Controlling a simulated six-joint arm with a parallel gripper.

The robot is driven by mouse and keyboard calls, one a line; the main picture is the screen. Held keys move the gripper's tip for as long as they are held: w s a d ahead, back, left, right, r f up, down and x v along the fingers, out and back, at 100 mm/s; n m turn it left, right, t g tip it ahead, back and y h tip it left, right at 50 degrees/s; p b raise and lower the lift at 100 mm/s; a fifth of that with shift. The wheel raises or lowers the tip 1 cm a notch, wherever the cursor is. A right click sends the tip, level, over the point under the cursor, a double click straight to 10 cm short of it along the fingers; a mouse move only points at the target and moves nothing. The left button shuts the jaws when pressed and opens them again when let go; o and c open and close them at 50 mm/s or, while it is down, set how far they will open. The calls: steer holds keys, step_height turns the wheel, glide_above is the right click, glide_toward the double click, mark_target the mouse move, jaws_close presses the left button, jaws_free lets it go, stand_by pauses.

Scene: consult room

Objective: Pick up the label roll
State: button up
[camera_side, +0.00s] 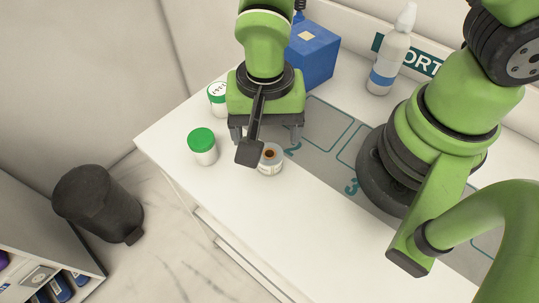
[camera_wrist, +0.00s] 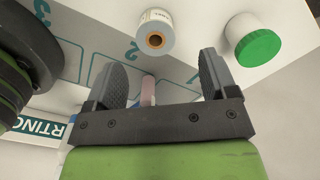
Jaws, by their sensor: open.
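The label roll (camera_side: 271,166) is a small white roll with a brown-orange core. It stands upright on the white table in the side view, partly covered by a dark bracket on my wrist. In the wrist view the label roll (camera_wrist: 155,30) is at the top centre, beyond the fingertips. My gripper (camera_side: 266,136) points down, close behind the roll in the side view. In the wrist view my gripper (camera_wrist: 160,82) has its two fingers well apart, with the roll not between them. A pinkish object (camera_wrist: 148,90) shows between the fingers, mostly hidden.
A green-lidded white cup (camera_side: 202,147) stands left of the roll. Another cup with a printed lid (camera_side: 217,98) stands behind it, partly hidden. A blue box (camera_side: 313,57) and a white bottle (camera_side: 388,65) are at the back. A grey numbered mat (camera_side: 330,120) lies right. The front table is clear.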

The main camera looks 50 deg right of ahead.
mark_target(269, 153)
steer(key=shift+s+d+f, duration=0.1)
steer(key=shift+f, duration=1.5)
steer(key=shift+s+f, duration=0.1)
steer(key=shift+f, duration=1.5)
steer(key=c, duration=1)
